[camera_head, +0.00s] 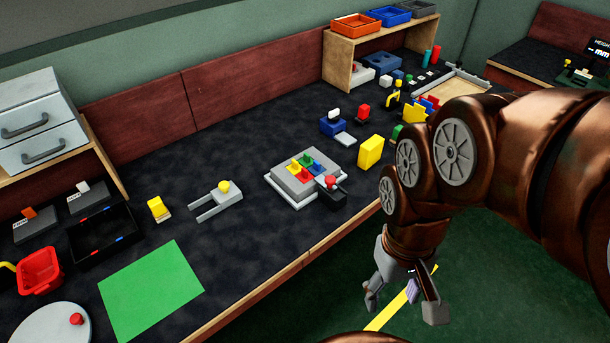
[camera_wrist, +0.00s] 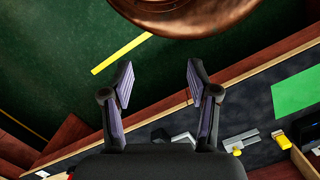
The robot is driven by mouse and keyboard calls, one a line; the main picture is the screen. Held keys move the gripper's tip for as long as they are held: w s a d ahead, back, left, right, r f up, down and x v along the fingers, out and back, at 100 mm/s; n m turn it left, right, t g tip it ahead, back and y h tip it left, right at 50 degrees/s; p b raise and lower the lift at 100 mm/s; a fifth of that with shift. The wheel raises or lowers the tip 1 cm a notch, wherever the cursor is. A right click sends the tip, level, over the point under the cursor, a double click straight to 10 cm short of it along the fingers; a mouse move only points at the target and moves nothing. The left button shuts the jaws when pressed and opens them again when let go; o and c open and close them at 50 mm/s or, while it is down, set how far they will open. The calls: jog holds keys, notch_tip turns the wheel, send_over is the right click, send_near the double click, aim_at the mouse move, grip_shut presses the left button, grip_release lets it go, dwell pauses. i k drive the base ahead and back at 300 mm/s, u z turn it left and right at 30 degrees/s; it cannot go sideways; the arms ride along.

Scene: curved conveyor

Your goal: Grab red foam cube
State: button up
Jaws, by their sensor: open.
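Several small red items show in the head view, and I cannot tell for certain which is the red foam cube. A red block (camera_head: 364,111) stands upright toward the back of the table, right of a blue box. A small red piece (camera_head: 76,319) sits on a white round plate at the front left. My gripper (camera_head: 403,298) hangs past the table's front edge over the green floor, apart from all of these. In the wrist view my gripper (camera_wrist: 160,82) is open, with nothing between its fingers.
The dark table (camera_head: 240,245) holds a grey board (camera_head: 283,180) with coloured blocks, a yellow block (camera_head: 370,152), a green sheet (camera_head: 150,290), a black tray (camera_head: 100,235) and a red bin (camera_head: 40,270). A wooden shelf (camera_head: 340,60) stands at the back. Dark tabletop is clear around the middle.

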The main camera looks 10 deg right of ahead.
aim_at(304, 177)
jog(key=u, duration=3.7)
jog(key=k, duration=1.95)
jog(key=z, duration=1.25)
jog(key=i, duration=0.5)
jog(key=z, duration=0.1)
